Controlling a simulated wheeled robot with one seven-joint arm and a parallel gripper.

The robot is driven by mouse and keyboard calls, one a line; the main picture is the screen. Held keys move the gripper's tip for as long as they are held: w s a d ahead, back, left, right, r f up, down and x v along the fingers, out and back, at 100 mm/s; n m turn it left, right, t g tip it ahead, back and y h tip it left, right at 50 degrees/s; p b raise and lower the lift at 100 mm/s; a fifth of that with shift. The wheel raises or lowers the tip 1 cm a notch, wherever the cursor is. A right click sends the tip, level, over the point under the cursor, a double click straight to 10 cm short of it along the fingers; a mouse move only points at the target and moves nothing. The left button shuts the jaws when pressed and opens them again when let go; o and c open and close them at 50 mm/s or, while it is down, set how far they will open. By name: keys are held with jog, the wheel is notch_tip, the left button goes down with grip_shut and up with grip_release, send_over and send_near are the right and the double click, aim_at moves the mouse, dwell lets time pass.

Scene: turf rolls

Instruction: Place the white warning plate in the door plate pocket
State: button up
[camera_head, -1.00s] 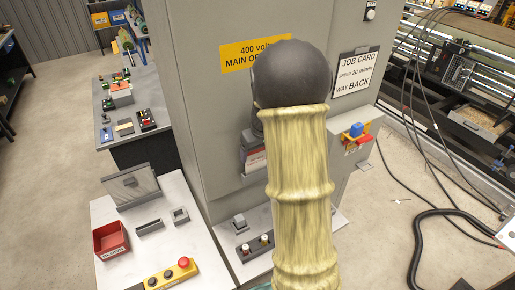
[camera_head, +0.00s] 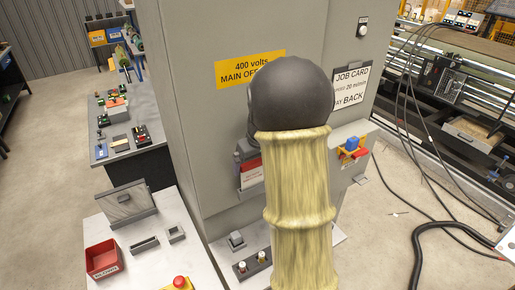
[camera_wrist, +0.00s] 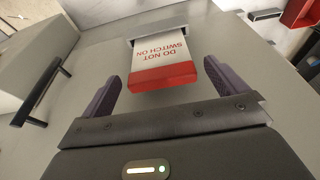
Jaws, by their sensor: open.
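The white warning plate (camera_wrist: 158,55) reads "DO NOT SWITCH ON" and has a red band along its near edge. Its far end sits in or against a grey pocket (camera_wrist: 157,33) on the cabinet door; how deep it goes I cannot tell. The plate also shows in the head view (camera_head: 252,178), low on the grey door, partly hidden by my arm. My gripper (camera_wrist: 162,75) is open, its two purple fingers on either side of the plate's red end, with visible gaps. In the head view my gripper is mostly hidden behind my arm.
The grey cabinet (camera_head: 215,120) carries a yellow 400 volts sign (camera_head: 250,69) and a job card (camera_head: 349,86). A white bench with a red bin (camera_head: 103,259) stands at lower left. A black handle (camera_wrist: 40,93) is left in the wrist view.

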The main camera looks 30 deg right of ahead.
jog(key=b+v, duration=0.2)
jog(key=v, duration=0.7)
jog(key=shift+r, duration=0.25)
jog(key=s+a+f, duration=1.4)
jog(key=s+a, duration=0.1)
jog(key=shift+s+a+f+g, duration=0.25)
jog(key=shift+s+a+g, duration=0.05)
jog(key=shift+s, duration=0.05)
jog(key=b+x, duration=0.2)
jog(key=s+b+x, duration=0.1)
jog(key=b+x, duration=0.1)
jog(key=shift+f, duration=0.3)
